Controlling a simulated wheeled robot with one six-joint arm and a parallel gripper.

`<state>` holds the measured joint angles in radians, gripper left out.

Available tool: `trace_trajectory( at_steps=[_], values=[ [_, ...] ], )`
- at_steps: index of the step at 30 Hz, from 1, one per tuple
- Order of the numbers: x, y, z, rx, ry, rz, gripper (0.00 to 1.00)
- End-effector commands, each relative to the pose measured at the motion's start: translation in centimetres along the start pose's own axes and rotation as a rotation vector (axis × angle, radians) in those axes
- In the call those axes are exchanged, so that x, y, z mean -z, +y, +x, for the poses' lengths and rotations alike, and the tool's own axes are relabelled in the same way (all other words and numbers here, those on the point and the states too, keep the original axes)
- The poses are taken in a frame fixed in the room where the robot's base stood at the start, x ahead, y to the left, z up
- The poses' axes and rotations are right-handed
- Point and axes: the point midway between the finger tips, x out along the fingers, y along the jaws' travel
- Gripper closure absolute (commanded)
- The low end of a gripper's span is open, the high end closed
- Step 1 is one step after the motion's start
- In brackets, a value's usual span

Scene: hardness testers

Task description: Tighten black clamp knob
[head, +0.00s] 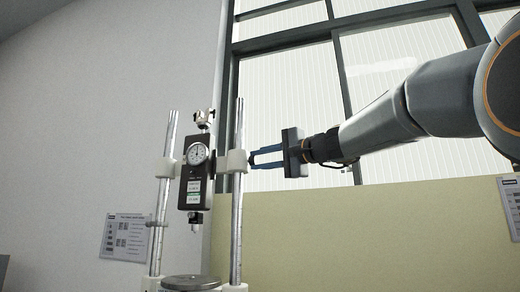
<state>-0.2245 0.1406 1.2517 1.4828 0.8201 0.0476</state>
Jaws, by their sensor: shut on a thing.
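A hardness tester stand has two upright metal columns. A dark gauge (195,178) with a round white dial (197,153) hangs between them. Pale clamp collars join it to the columns, and the right collar (236,162) sits on the right column (238,215). My gripper (253,158) reaches in level from the right, its blue fingers at the outer side of this collar. The fingers are shut on the black clamp knob there. The knob is small and mostly hidden by the fingers.
A round metal platform (190,282) stands at the bottom, under the gauge. Printed sheets show on the left wall (125,237) and at the right edge (512,205). A dark-framed window (290,95) is behind my arm. The air below my arm is free.

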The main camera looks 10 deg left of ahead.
Motion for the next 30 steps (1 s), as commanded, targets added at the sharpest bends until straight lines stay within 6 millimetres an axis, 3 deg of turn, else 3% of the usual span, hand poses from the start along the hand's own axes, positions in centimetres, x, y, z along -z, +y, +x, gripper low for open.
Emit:
trace_trajectory(
  at_steps=[2, 30],
  values=[
    [-0.05, -0.79, -0.05, -0.025, 0.000, 0.062, 0.99],
    [0.36, -1.57, 0.12, -0.314, -0.001, 0.759, 0.99]
  ],
)
